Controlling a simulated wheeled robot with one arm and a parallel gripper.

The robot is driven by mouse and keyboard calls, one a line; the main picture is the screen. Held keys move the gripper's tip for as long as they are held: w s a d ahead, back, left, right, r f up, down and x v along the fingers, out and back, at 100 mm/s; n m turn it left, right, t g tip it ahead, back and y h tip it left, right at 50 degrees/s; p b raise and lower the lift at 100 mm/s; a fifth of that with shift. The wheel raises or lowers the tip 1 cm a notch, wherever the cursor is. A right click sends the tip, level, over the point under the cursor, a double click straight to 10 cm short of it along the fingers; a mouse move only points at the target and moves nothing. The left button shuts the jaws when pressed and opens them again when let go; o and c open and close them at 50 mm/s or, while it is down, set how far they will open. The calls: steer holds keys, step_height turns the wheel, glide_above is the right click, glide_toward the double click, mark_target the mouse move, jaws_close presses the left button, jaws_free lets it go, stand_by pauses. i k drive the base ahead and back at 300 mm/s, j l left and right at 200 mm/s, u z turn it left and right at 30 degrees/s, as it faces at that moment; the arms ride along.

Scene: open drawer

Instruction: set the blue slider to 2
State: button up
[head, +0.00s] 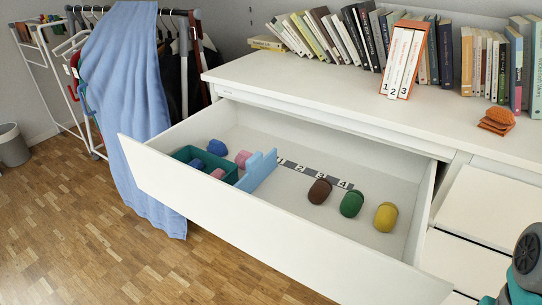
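The blue slider (257,171) is a light blue upright plate standing across the inside of the open white drawer (232,210). A dark grey strip (312,172) with the numbers 1 to 4 runs rightward along the drawer floor. The slider stands at the left end of this strip, just left of the 1. A teal tray (186,155) lies to its left, with blue and pink pieces in and around it. Part of my arm shows at the lower right edge. My gripper cannot be made out in this view.
A brown piece (319,191), a green piece (351,203) and a yellow piece (386,217) lie right of the slider, near the strip. Books (400,58) and an orange object (497,121) stand on the dresser top (300,85). A blue cloth (135,110) hangs by the drawer's left end.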

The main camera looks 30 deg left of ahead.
mark_target(259, 167)
steer(key=l+u, duration=0.1)
steer(key=u, duration=0.3)
steer(key=l+u, duration=0.1)
steer(key=u, duration=0.3)
steer(key=l+u, duration=0.15)
steer(key=u, duration=0.25)
steer(key=l+u, duration=0.1)
steer(key=u, duration=0.3)
